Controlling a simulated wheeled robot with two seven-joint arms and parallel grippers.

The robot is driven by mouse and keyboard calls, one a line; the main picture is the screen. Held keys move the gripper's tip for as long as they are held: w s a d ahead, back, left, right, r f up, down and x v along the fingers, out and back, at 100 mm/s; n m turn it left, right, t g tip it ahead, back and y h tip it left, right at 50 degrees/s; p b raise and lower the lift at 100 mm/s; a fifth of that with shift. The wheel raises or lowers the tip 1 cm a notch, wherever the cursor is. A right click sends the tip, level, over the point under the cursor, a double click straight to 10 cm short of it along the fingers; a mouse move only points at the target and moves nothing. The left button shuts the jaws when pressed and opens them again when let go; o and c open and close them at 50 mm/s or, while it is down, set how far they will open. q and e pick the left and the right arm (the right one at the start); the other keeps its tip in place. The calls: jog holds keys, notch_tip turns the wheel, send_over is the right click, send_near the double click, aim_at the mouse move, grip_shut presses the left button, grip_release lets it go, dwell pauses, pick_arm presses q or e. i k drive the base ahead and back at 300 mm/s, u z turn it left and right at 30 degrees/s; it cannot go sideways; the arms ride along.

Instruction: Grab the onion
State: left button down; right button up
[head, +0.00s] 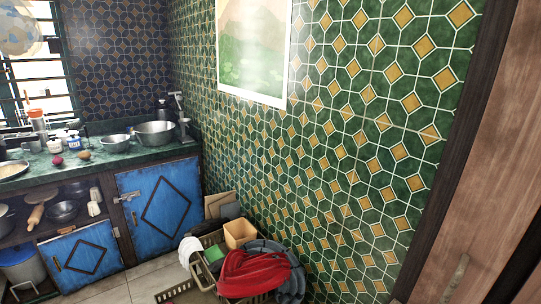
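Two small round items lie on the dark green counter (110,163) at the left of the head view. One is a reddish-purple item (57,160) that looks like a red onion. The other is a brown item (84,155) just to its right, which could be an onion or a potato; it is too small to tell. Both lie in front of several small bottles and jars. Neither of my grippers is in view.
Metal bowls (155,134) stand on the counter right of the small items. Blue cabinet doors (160,200) are below. A basket with a red cloth (250,274) and tubs sits on the floor by the tiled wall. Tiled floor (150,278) shows before the cabinets.

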aim_at(57, 161)
jog(key=u, duration=1.4)
